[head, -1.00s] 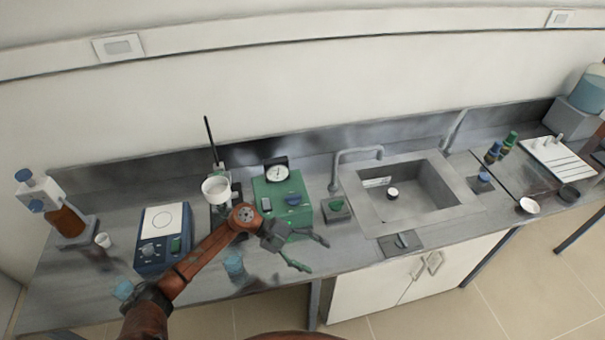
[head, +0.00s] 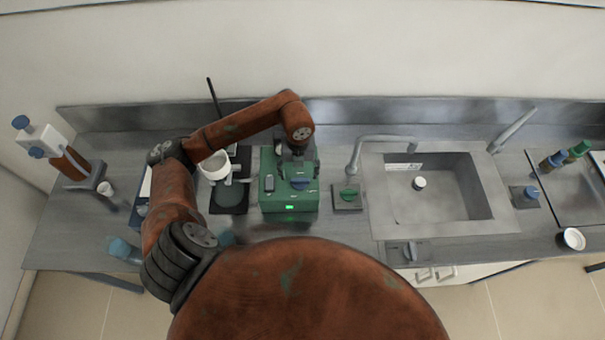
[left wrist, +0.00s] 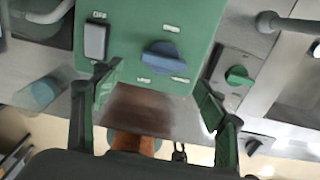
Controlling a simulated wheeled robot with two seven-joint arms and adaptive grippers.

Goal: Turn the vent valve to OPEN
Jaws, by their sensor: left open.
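The green box (head: 272,205) stands on the counter left of the sink. A blue knob (head: 299,183), likely the vent valve, is on its top. In the left wrist view the blue knob (left wrist: 163,56) has small pale labels around it, too blurred to read. My left gripper (head: 292,163) is over the back of the box, its fingers partly hidden by my arm. In the left wrist view the two fingers of my left gripper (left wrist: 158,92) are apart and empty, with the knob beyond and between them, not touched. My right gripper is out of view.
A grey switch (head: 268,183) sits beside the knob. A green knob on a grey plate (head: 348,196) lies right of the box, near the faucet and sink (head: 400,212).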

